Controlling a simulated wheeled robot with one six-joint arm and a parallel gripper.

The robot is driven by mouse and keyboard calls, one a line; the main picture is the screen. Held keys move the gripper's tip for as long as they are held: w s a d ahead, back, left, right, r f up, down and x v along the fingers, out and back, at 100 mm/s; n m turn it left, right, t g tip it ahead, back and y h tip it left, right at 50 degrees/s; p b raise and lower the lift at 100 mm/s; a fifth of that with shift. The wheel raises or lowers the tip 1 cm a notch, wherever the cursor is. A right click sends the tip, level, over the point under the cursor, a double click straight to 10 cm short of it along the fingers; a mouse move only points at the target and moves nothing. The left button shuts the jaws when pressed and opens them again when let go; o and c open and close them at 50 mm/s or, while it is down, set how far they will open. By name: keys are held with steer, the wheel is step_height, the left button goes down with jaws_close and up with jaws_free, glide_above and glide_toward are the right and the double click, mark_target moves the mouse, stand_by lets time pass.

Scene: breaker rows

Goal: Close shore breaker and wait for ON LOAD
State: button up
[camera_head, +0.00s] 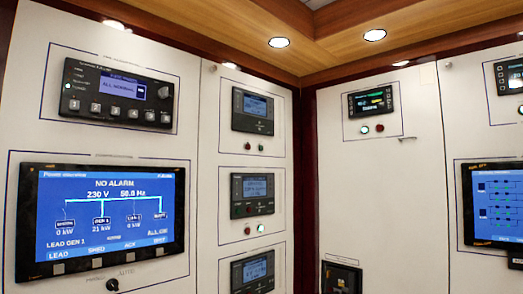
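A large power overview screen (105,220) is on the left panel. It reads NO ALARM, 230 V and about 50 Hz. One source box shows about 21 kW, and the box at its left, with a label too small to read surely, shows 0 kW. I see no ON LOAD text. A black breaker-like unit (342,279) is at the bottom of the right-hand panel, cut off by the picture edge. I cannot tell whether it is the shore breaker or what position it is in. My gripper is not in view.
A black controller (117,96) reading ALL NORMAL sits above the big screen. Several small meters, such as the top one (252,111), line the middle panel, with lamps below. A small display (371,101) and another blue screen (495,205) are at right. A black knob (112,285) is bottom left.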

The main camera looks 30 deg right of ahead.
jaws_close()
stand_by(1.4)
